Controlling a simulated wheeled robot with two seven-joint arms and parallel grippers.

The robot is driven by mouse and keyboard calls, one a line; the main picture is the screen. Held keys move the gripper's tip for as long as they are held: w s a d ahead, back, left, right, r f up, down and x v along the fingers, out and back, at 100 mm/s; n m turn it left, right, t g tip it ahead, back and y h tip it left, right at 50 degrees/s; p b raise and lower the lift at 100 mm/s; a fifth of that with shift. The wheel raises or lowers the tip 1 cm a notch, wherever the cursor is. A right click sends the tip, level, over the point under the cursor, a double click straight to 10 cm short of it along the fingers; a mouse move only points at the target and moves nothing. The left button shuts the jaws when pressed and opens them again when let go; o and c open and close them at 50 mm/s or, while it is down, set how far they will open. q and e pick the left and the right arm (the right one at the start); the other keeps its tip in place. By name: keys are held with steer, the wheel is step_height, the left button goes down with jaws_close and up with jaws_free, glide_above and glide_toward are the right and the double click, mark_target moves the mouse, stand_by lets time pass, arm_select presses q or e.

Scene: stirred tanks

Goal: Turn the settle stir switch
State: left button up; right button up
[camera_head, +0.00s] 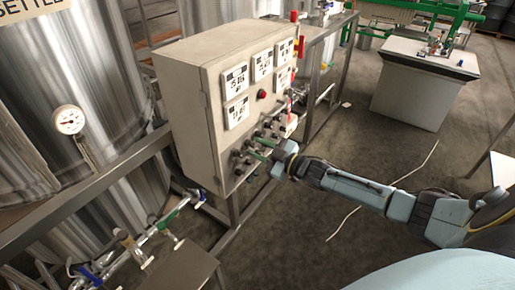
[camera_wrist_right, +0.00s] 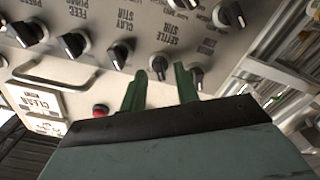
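The panel lettering shows upside down there. My right gripper (camera_wrist_right: 161,76) has two green fingers spread apart, with the knob showing between their tips. I cannot tell whether either finger touches it. In the head view my right gripper (camera_head: 262,148) reaches the lower knobs of the grey control box (camera_head: 190,100), and its fingers hide some knobs. My left gripper is not in view.
A metal handle (camera_wrist_right: 50,80) and a red button (camera_wrist_right: 101,110) are near. Steel tanks (camera_head: 90,60) stand left. Open floor (camera_head: 330,130) lies right.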

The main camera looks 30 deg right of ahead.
steer(key=shift+w+a, duration=0.15)
steer(key=shift+w, duration=0.15)
jaws_close()
steer(key=shift+m, duration=0.3)
steer(key=m, duration=0.2)
steer(key=shift+m+p, duration=0.35)
steer(key=shift+m, duration=0.05)
steer(key=m, duration=0.2)
steer(key=shift+m, duration=0.3)
steer(key=m, duration=0.5)
steer(key=shift+m, duration=0.4)
